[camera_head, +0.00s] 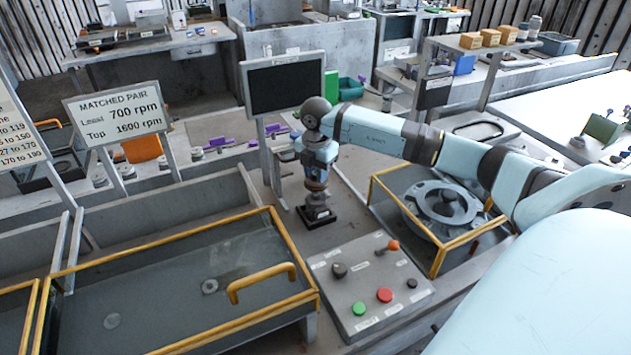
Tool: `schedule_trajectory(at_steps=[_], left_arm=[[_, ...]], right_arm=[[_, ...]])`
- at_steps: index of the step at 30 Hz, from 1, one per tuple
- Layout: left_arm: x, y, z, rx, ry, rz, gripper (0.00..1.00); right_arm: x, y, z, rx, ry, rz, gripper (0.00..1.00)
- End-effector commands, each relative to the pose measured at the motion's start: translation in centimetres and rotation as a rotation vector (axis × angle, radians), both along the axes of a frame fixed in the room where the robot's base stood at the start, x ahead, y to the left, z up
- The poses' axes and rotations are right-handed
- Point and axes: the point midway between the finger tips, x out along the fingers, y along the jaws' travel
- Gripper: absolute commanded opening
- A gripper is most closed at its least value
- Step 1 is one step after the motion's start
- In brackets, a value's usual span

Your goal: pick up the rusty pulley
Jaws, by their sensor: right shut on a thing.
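My right arm reaches in from the right, and its right gripper (317,176) points down at the middle of the view. It is shut on the rusty pulley (316,186), a small brown round piece between the fingertips. The fingers hide part of it. Directly below is a dark post on a black square base (318,217). I cannot tell whether the pulley still touches the post. My left gripper is not in view.
A grey control panel (341,299) with buttons stands in front. A yellow-framed glass cover (180,285) lies left; a yellow-framed blower housing (443,208) stands right. A dark monitor (286,85) and a "MATCHED PAIR" sign (118,113) stand behind.

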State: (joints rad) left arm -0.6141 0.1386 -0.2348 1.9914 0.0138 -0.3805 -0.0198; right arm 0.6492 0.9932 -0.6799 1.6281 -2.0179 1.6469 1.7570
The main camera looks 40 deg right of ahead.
Motion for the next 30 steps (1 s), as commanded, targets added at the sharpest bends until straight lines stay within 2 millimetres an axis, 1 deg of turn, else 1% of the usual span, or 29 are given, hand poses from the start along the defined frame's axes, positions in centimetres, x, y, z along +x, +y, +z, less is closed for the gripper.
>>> schedule_trajectory(at_steps=[1,3,15,26,30], left_arm=[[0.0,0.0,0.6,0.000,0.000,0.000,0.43],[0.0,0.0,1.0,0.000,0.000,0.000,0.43],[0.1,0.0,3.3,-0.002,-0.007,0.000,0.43],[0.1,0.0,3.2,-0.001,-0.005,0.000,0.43],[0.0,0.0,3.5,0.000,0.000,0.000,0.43]], right_arm=[[0.0,0.0,0.8,-0.001,-0.002,0.000,0.03],[0.0,0.0,1.4,-0.001,-0.002,-0.001,0.03],[0.0,0.0,4.4,0.000,-0.001,-0.001,0.03],[0.0,0.0,4.5,0.000,-0.001,0.000,0.03],[-0.8,0.6,4.9,0.000,-0.001,0.002,0.03]])
